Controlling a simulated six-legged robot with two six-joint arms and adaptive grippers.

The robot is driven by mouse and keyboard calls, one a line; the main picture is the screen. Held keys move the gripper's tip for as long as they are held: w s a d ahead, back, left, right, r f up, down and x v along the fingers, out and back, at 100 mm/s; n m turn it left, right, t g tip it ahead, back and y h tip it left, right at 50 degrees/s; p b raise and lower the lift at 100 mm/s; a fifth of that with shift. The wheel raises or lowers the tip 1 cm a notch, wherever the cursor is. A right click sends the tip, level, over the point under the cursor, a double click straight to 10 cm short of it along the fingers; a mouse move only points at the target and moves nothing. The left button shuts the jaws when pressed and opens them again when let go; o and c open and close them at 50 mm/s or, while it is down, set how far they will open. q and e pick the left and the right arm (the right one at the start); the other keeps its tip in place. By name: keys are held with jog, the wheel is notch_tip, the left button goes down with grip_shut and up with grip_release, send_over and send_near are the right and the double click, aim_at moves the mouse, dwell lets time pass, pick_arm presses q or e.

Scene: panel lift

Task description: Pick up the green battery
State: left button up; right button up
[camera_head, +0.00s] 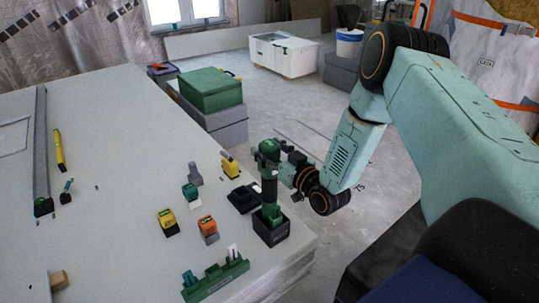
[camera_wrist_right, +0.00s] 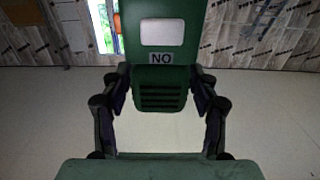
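Several small batteries or blocks stand on the pale panel-like table. One has a teal-green top (camera_head: 190,192) and best fits the green battery. A green and black power tool (camera_head: 269,185) stands upright in a dark square holder (camera_head: 271,232) near the right edge. My right gripper (camera_head: 293,168) is at the tool's upper part, right of the green battery and apart from it. In the right wrist view its spread fingers (camera_wrist_right: 160,88) flank a green body with a "NO" label (camera_wrist_right: 160,57); firm contact cannot be told. My left gripper is out of view.
A yellow-topped block (camera_head: 167,220), an orange-topped block (camera_head: 208,228) and a yellow block (camera_head: 230,165) stand nearby. A green rack (camera_head: 215,281) lies at the front. A long grey rail (camera_head: 41,150) lies at left. The table's middle is mostly clear.

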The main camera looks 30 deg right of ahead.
jog(key=c, duration=1)
notch_tip(320, 180, up, 10)
jog(key=p, duration=0.5)
jog(key=shift+r, duration=0.1)
